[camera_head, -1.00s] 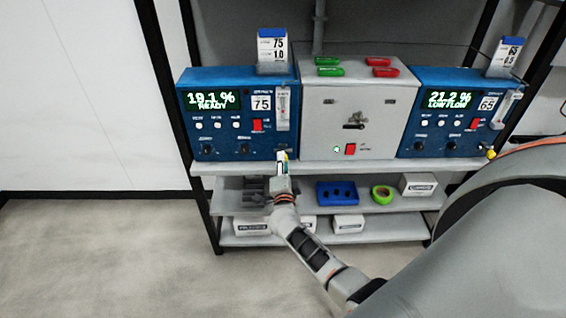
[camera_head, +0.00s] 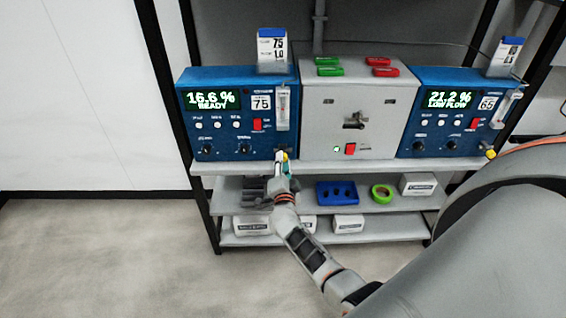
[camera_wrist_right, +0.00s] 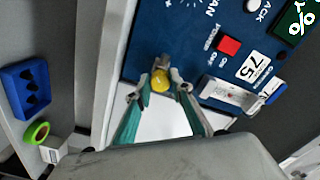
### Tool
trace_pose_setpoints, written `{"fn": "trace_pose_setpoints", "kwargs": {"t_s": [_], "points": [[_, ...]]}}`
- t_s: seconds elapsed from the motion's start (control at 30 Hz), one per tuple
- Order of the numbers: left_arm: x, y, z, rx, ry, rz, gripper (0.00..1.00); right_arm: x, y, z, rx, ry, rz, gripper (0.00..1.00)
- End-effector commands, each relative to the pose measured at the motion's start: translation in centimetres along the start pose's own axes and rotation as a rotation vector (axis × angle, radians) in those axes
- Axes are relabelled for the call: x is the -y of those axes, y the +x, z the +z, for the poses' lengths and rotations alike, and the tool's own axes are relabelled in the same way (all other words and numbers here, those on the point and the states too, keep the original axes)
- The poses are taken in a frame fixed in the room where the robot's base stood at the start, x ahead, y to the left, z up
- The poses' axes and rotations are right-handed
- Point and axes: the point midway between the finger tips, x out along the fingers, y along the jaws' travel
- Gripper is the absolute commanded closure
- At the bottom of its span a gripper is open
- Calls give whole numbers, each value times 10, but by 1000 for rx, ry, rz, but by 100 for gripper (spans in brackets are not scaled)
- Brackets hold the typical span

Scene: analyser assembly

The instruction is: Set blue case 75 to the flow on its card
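Blue case 75 (camera_head: 237,113) stands at the left of the upper shelf; its display (camera_head: 211,99) reads 16.6 % READY. The card (camera_head: 272,47) above it shows 75 and 1.0. Its flow tube (camera_head: 282,108) is on the right of its front; the float is too small to read. A yellow knob (camera_wrist_right: 160,81) sits at the case's lower right corner. My right gripper (camera_head: 283,160) is at this knob; in the wrist view its fingertips (camera_wrist_right: 161,87) close on the knob from both sides. My left gripper is out of view.
A grey unit (camera_head: 327,110) with a red switch stands just right of case 75. Blue case 65 (camera_head: 433,127) stands beyond it, reading 21.2 % LOW FLOW. A blue holder (camera_head: 337,200), green tape (camera_head: 382,194) and white boxes (camera_head: 348,224) lie on the lower shelves.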

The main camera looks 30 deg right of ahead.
Motion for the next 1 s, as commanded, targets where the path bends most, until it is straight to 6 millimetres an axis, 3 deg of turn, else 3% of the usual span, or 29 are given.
{"fn": "trace_pose_setpoints", "kwargs": {"t_s": [0.47,0.63,1.0], "points": [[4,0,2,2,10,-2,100,0,-5,1,1,1,0,63],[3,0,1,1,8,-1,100,-2,-28,1,2,2,3,63],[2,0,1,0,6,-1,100,-1,-99,0,1,0,2,63]]}}
